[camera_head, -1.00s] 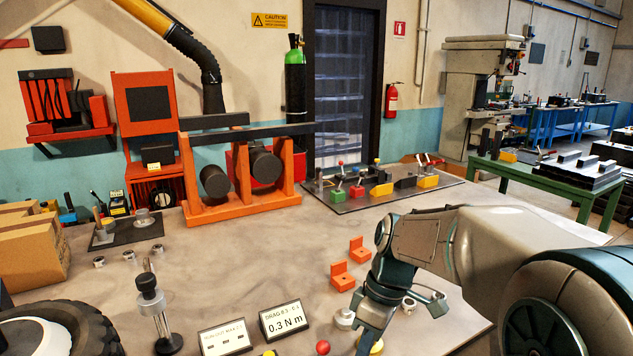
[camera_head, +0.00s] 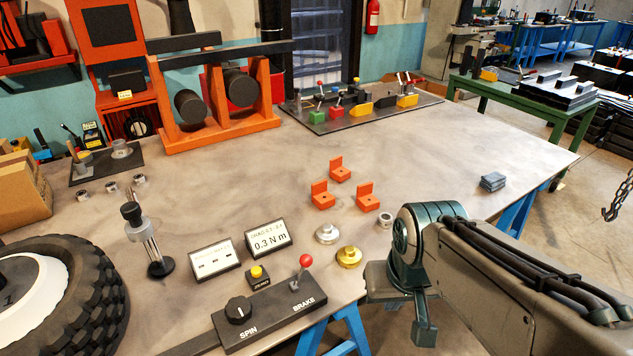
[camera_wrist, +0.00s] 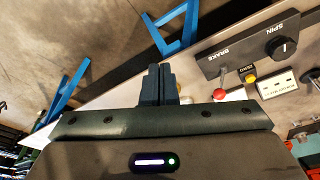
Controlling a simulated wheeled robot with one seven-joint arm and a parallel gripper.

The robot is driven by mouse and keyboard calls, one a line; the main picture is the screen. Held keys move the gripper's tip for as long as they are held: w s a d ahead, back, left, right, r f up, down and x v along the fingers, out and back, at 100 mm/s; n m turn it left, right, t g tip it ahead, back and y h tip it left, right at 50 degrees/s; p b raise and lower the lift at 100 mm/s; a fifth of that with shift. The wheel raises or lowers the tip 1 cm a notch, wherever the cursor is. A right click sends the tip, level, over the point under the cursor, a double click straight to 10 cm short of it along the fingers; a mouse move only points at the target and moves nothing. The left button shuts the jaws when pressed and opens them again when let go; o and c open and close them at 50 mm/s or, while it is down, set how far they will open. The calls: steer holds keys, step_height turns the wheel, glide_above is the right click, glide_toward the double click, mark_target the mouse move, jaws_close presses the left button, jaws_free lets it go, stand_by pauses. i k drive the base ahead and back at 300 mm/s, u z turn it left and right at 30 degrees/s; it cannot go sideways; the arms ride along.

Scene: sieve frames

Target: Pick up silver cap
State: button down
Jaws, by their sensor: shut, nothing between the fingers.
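The silver cap (camera_head: 327,234) is a small round knob-like piece on the grey workbench (camera_head: 240,190). A gold cap (camera_head: 348,257) sits just in front of it and to its right. My gripper (camera_head: 425,335) is to the right of both caps and apart from them, beyond the bench's front edge. In the wrist view its fingers (camera_wrist: 160,70) are together with nothing between them, and the floor lies behind them. I cannot clearly make out the silver cap in the wrist view.
A control box (camera_head: 270,312) with a red-knobbed lever stands at the front edge. Two label stands (camera_head: 267,238) are left of the silver cap. Orange brackets (camera_head: 322,196) and a small metal ring (camera_head: 385,220) lie behind it. Blue-grey plates (camera_head: 493,181) lie right.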

mark_target(327, 233)
steer(key=z, duration=2)
steer(key=i, duration=1.55)
steer(key=u, duration=3.55)
steer(key=i, duration=0.5)
steer(key=z, duration=0.05)
